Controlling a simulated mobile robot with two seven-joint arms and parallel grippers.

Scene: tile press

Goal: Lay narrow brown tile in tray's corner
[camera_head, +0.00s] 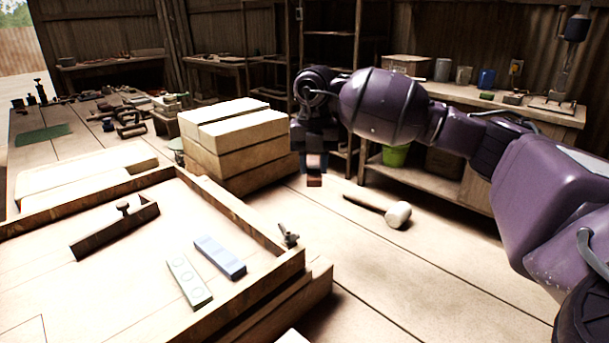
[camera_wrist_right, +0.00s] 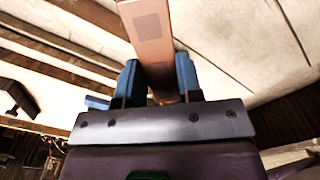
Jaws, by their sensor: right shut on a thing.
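My right gripper (camera_head: 314,166) hangs over the bench, right of the stacked blocks. In the right wrist view its blue fingers (camera_wrist_right: 158,80) are closed on the narrow brown tile (camera_wrist_right: 150,34), which sticks out lengthwise beyond them. Only the tile's end (camera_head: 314,181) shows below the gripper in the head view. The wooden tray (camera_head: 236,208) with raised rims lies at the lower left, apart from the gripper. In it lie a blue tile (camera_head: 220,257), a pale tile with circles (camera_head: 189,282) and a dark metal straightedge-like piece (camera_head: 115,230). My left gripper is out of view.
A stack of pale blocks (camera_head: 235,150) stands behind the tray, close left of my right gripper. A mallet (camera_head: 390,211) lies on the bench to the right. The bench front right is clear.

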